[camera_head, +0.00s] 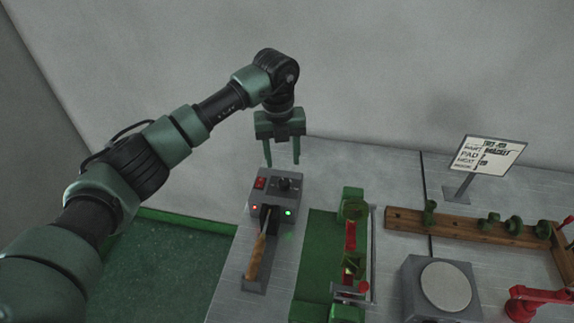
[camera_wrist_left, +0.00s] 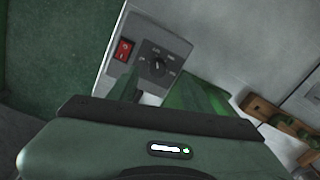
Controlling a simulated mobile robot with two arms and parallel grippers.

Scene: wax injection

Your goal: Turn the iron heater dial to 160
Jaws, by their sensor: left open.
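The iron heater (camera_head: 262,202) is a grey box near the back of the table in the head view. Its black dial (camera_head: 284,184) sits on the top face, right of a red switch (camera_head: 260,183). In the left wrist view the dial (camera_wrist_left: 157,65) shows with printed marks around it, too small to read surely. A soldering iron with a wooden handle (camera_head: 256,257) rests in front of the heater. My left gripper (camera_head: 282,162) is open and empty, pointing down just above and behind the heater, apart from the dial. My right gripper is out of view.
A grey block with a round plate (camera_head: 445,287), a wooden rack (camera_head: 465,222) and a sign (camera_head: 487,154) stand further right. A red tool (camera_head: 535,300) is at the lower right.

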